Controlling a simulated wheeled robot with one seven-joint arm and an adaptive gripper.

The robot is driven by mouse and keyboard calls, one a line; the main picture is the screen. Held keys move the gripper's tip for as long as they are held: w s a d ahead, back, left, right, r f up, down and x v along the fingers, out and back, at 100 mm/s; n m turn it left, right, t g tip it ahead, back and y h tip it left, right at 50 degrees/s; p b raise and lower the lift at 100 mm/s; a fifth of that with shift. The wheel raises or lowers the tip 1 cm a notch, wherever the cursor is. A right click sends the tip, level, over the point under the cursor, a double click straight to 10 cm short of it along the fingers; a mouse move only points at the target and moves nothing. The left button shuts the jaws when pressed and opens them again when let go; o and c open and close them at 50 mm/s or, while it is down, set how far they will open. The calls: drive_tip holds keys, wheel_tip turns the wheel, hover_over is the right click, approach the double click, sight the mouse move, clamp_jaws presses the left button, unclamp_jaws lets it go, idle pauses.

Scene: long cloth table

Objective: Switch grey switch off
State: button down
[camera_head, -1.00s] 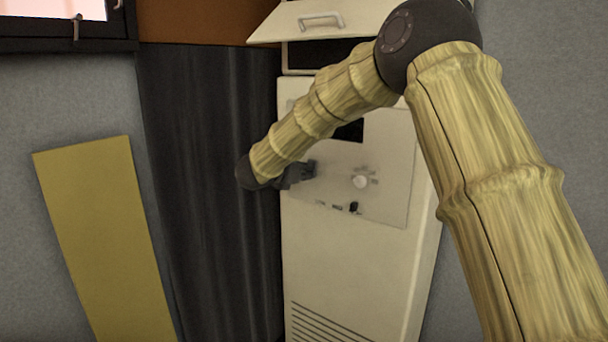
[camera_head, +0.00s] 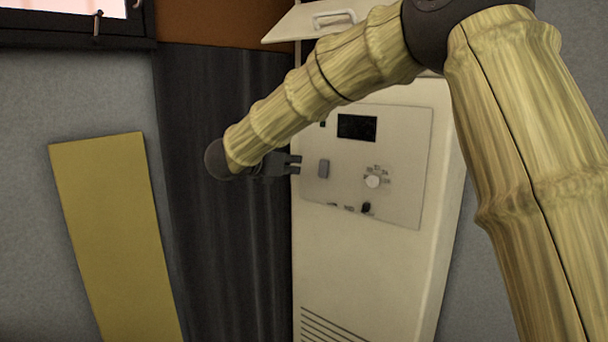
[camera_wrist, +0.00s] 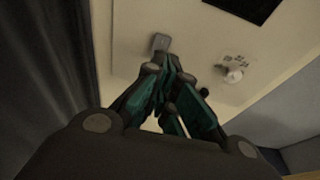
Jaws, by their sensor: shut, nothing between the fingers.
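The grey switch (camera_head: 323,168) is a small upright grey block on the light control panel of the cream cabinet (camera_head: 350,255). It shows clear of my gripper in the head view. In the wrist view the switch (camera_wrist: 160,42) stands just beyond my fingertips, partly hidden by them. My gripper (camera_head: 297,165) is to the left of the switch, with a small gap between them in the head view. Its fingers (camera_wrist: 164,68) are shut and empty. I cannot tell from these views which position the switch is in.
The panel also carries a white round knob (camera_head: 373,181), a dark display (camera_head: 357,127) and a small black knob (camera_head: 366,207). A dark curtain-like panel (camera_head: 225,230) is left of the cabinet. A cabinet flap (camera_head: 300,24) stands open above. A yellow board (camera_head: 115,230) is at left.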

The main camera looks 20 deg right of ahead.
drive_tip(key=shift+s+a+r, duration=0.5)
drive_tip(key=shift+s+a, duration=0.05)
drive_tip(key=shift+a, duration=0.05)
drive_tip(key=s+d+f+n+t+y, duration=0.1)
drive_tip(key=s+f+n+y, duration=0.15)
drive_tip(key=f+n, duration=1.25)
drive_tip(key=s+d+f+n+t+y, duration=0.1)
drive_tip(key=s+d+f+n+y, duration=0.35)
drive_tip(key=f, duration=1.85)
drive_tip(key=s+a+f+n+g+y+p, duration=0.1)
drive_tip(key=s+f+n+g, duration=0.1)
drive_tip(key=s+f+n, duration=0.55)
drive_tip(key=s+a+f+n+g+y, duration=0.1)
drive_tip(key=s+f+n, duration=0.4)
drive_tip(key=f, duration=0.6)
drive_tip(key=s+f+n+g+y, duration=0.1)
drive_tip(key=s+f+n, duration=0.3)
drive_tip(key=s, duration=0.8)
drive_tip(key=s+d+f+n+g+y, duration=0.1)
drive_tip(key=s+f+n+g, duration=0.3)
drive_tip(key=s, duration=0.9)
drive_tip(key=s+f+n+g+y, duration=0.1)
drive_tip(key=s+f+n+g, duration=0.2)
drive_tip(key=s, duration=0.9)
drive_tip(key=f+n, duration=0.1)
drive_tip(key=n, duration=0.2)
drive_tip(key=shift+s+d+f+p, duration=0.15)
drive_tip(key=shift+d+f+p, duration=0.1)
drive_tip(key=shift+d+p, duration=0.15)
